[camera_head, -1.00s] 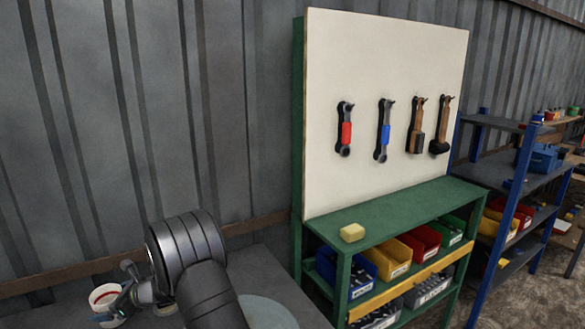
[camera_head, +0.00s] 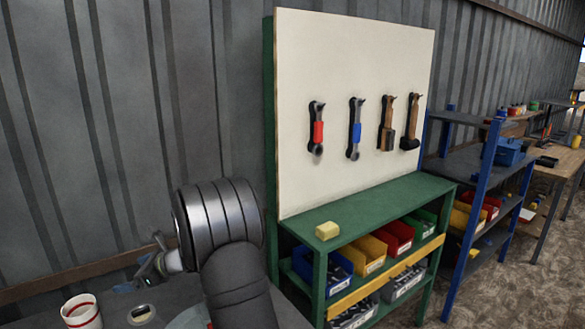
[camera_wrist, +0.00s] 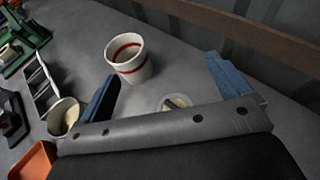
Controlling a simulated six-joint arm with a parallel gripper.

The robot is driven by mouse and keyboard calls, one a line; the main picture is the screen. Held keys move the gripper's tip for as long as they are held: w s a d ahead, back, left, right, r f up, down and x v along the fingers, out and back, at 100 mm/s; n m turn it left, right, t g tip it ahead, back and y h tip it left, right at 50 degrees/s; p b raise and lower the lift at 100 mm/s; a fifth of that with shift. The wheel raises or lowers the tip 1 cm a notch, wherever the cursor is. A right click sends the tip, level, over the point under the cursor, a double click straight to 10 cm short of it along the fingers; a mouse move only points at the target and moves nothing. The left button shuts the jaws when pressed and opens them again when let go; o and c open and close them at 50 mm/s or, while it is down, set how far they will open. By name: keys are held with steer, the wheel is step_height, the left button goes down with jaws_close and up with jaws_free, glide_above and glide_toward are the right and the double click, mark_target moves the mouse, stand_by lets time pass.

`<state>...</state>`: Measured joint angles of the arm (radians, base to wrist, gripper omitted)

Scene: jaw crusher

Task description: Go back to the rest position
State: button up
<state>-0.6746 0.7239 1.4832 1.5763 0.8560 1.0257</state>
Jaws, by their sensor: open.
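My gripper (camera_wrist: 165,90) is open in the wrist view, its two blue fingers wide apart with nothing between them touching. In the head view my gripper (camera_head: 148,268) is partly hidden behind my arm, above the grey table. A white cup with a red band (camera_wrist: 126,58) stands upright on the table (camera_wrist: 190,45), beyond the fingers and apart from them. The cup also shows at the bottom left of the head view (camera_head: 82,312).
A small clear dish (camera_wrist: 175,103) lies below the gripper. A beige cup (camera_wrist: 65,115), a grey rack and an orange tray (camera_wrist: 35,160) are at left. In the head view, a green workbench (camera_head: 370,200) with a tool board (camera_head: 350,60) and a yellow sponge (camera_head: 327,231) stands at right.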

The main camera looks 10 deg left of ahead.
steer(key=w+d+m+t+h, duration=0.1)
steer(key=w+d+m+t, duration=0.15)
steer(key=w+d, duration=0.4)
steer(key=w+d+f+m+t, duration=0.1)
steer(key=w+d+m+t, duration=0.15)
steer(key=d, duration=0.75)
steer(key=w+d+m+t+h, duration=0.1)
steer(key=w+d+m+t, duration=0.15)
steer(key=w+d, duration=0.4)
steer(key=d+f+m+t+h, duration=0.1)
steer(key=d+m+t+h, duration=0.2)
steer(key=d, duration=1.1)
steer(key=s+d+f+m+t+h, duration=0.1)
steer(key=d+f+m+t+h, duration=0.1)
steer(key=d, duration=1.3)
steer(key=shift+f+m+t+h, duration=0.15)
steer(key=shift+m+t+h, duration=0.4)
steer(key=shift+m+h, duration=0.5)
steer(key=shift+o, duration=0.6)
